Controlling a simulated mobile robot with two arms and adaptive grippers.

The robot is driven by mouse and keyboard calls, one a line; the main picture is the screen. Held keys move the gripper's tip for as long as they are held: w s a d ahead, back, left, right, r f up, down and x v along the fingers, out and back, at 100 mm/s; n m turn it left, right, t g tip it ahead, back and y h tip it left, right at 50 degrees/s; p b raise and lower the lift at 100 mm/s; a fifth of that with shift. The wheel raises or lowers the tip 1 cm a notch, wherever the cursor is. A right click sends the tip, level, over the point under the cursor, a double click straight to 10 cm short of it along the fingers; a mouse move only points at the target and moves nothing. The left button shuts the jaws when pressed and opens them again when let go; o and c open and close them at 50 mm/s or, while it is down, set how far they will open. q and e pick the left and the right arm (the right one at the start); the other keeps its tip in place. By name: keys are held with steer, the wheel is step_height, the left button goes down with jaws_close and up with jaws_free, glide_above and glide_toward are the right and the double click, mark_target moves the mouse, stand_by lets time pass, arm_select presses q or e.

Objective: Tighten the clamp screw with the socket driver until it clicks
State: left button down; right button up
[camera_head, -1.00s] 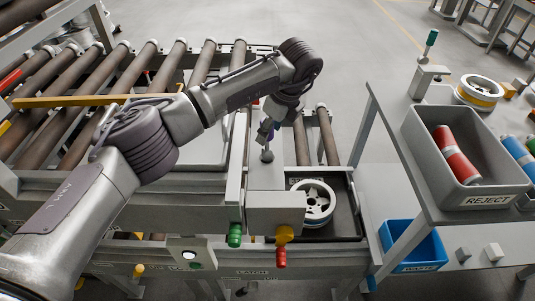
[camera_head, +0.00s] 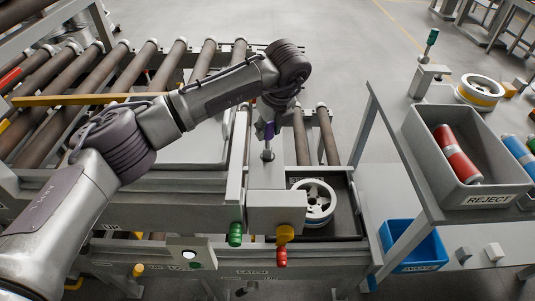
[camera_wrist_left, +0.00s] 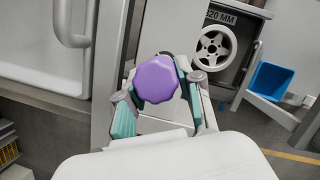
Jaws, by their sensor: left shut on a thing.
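My left gripper (camera_head: 270,116) is shut on the purple handle of the socket driver (camera_head: 269,131), above the narrow grey block beside the rollers. The driver's metal shaft points down, and its lower end is at or just above a small round grey piece on the block. I cannot tell whether they touch. In the left wrist view the gripper's teal-padded fingers (camera_wrist_left: 155,101) flank the purple knob of the driver (camera_wrist_left: 157,79). The knob hides what lies below it, and the clamp screw cannot be made out. My right gripper is out of view.
A white spoked wheel (camera_head: 315,201) lies in a dark tray right of the grey block. A grey housing with green, yellow and red knobs (camera_head: 284,234) is in front. A reject bin (camera_head: 487,199) and a blue bin (camera_head: 411,246) stand at the right.

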arm_select(q)
steer(key=shift+f+m+b, duration=0.35)
steer(key=shift+m+b, duration=0.15)
steer(key=shift+m, duration=0.3)
steer(key=shift+r+m+h, duration=0.1)
steer(key=shift+m+h, duration=0.2)
steer(key=shift+m, duration=0.1)
steer(key=shift+s+r, duration=0.1)
steer(key=shift+r, duration=0.05)
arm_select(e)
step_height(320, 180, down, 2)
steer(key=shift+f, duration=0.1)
arm_select(q)
steer(key=c, duration=0.7)
jaws_free()
steer(key=shift+o, duration=0.2)
steer(key=shift+r, duration=0.1)
